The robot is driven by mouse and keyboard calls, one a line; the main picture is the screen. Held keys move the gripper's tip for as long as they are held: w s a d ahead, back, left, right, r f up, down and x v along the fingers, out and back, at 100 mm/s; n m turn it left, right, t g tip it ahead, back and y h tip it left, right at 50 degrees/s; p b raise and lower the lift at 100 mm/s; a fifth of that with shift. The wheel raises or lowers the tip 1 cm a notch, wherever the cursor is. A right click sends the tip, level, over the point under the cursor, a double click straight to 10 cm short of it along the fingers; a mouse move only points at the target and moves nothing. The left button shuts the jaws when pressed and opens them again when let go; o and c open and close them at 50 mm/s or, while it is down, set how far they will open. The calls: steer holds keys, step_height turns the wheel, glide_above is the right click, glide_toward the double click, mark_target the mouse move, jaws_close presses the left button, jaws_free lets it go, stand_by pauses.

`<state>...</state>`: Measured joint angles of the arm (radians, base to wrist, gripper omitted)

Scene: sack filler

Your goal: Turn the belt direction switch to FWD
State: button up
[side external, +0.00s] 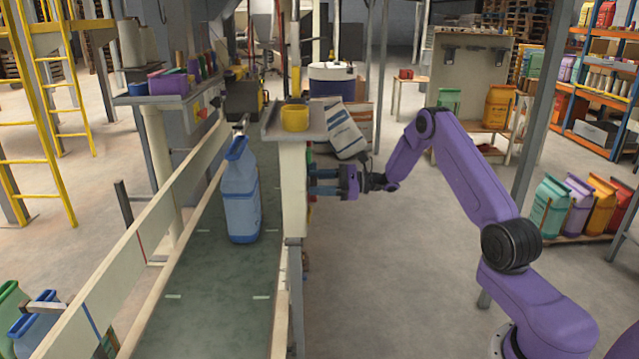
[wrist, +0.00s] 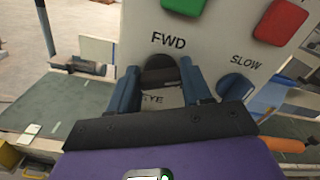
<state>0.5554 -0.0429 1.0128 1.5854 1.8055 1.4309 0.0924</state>
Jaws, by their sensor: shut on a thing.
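In the wrist view, the control panel (wrist: 215,45) fills the top middle. The belt direction switch (wrist: 160,63) is a dark round knob just under the label FWD. My gripper (wrist: 159,78) has its two blue fingers on either side of this knob and is shut on it. A lower label is partly hidden between the fingers, and I cannot tell which way the knob points. In the side external view, my gripper (side external: 313,182) reaches left to the side of the cream post (side external: 292,190); the switch is hidden there.
A blue knob (wrist: 237,87) labelled SLOW sits right of the fingers, with a green button (wrist: 186,4) and a red button (wrist: 280,20) above. A blue sack (side external: 240,195) stands on the belt (side external: 200,310).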

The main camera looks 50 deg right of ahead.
steer(key=n, duration=1.2)
steer(key=shift+s+f+n, duration=0.2)
steer(key=shift+f+n, duration=0.1)
steer(key=shift+n, duration=0.1)
stand_by(0.3)
steer(key=o, duration=1.1)
steer(key=shift+c, duration=0.2)
steer(key=v, duration=1.7)
steer(key=shift+s+d+r, duration=0.1)
steer(key=shift+s+r, duration=0.05)
